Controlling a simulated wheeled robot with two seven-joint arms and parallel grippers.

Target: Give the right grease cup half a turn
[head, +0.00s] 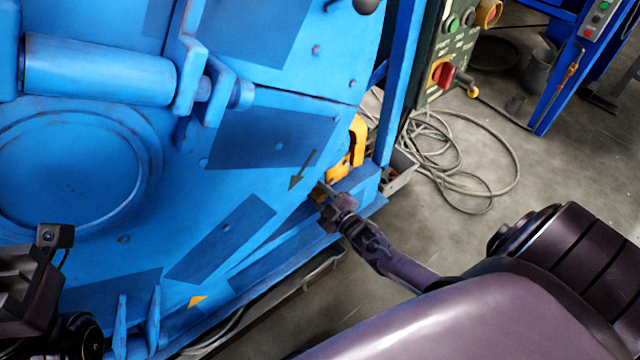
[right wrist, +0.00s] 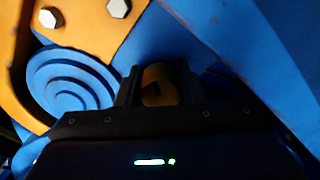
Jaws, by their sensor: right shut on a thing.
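The right grease cup is a small brass-yellow round piece (right wrist: 158,84) in the right wrist view, seen between the dark fingers of my right gripper (right wrist: 156,88). The fingers are shut on it, and they hide much of it. In the head view my right gripper (head: 322,192) reaches the lower right edge of the blue machine (head: 200,190), just below a yellow bracket (head: 356,145). The cup itself cannot be made out there. A dark part of my left arm (head: 28,285) shows at the lower left; its fingers cannot be made out.
In the right wrist view a yellow plate with bolts (right wrist: 85,30) and a stepped blue disc (right wrist: 72,82) sit close left of the gripper. A control panel (head: 455,50) stands at the back right. Loose cables (head: 440,150) lie on the floor behind the machine.

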